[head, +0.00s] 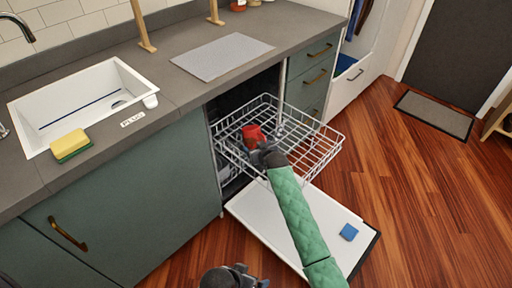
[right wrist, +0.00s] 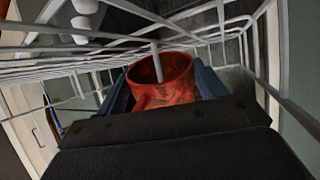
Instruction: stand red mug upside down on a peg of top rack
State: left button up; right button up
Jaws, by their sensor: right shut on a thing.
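The red mug (head: 252,134) is within the top rack (head: 328,150), toward its left side. My right gripper (head: 268,155) is shut on the mug. In the right wrist view, the mug (right wrist: 178,92) sits between the blue-grey fingers, its open mouth visible and its handle toward the camera. A pale peg (right wrist: 157,62) runs into the mug's mouth in that view; how deep it reaches is hidden. I cannot tell whether the mug touches the rack. My left gripper (head: 235,277) shows dark at the bottom edge, apart from the rack; its fingers are unclear.
The counter holds a sink (head: 90,100), a yellow-green sponge (head: 70,145) and a grey mat (head: 222,56).

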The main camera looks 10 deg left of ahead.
aim_at(255, 138)
jog(key=shift+f, duration=0.1)
jog(key=o, duration=1)
notch_tip(255, 138, up, 5)
jog(key=shift+r+p, duration=0.1)
jog(key=shift+p, duration=0.75)
notch_tip(255, 138, up, 9)
jog(key=p, duration=0.8)
jog(key=s+d+r+m+t+h+p, duration=0.1)
jog(key=s+d+r+p, duration=0.1)
jog(key=d, duration=0.4)
jog(key=s+d+r+m+t+h+p, duration=0.1)
jog(key=s+d+r+t, duration=0.1)
jog(key=s+d+r, duration=0.3)
jog(key=s+d+r+m+t+h+p, duration=0.1)
jog(key=s+d+r, duration=0.3)
jog(key=d, duration=0.4)
jog(key=shift+s+d+r+m+t+h+p, duration=0.15)
jog(key=shift+s+d+m+t+h+p, duration=0.25)
jog(key=shift+p, duration=0.45)
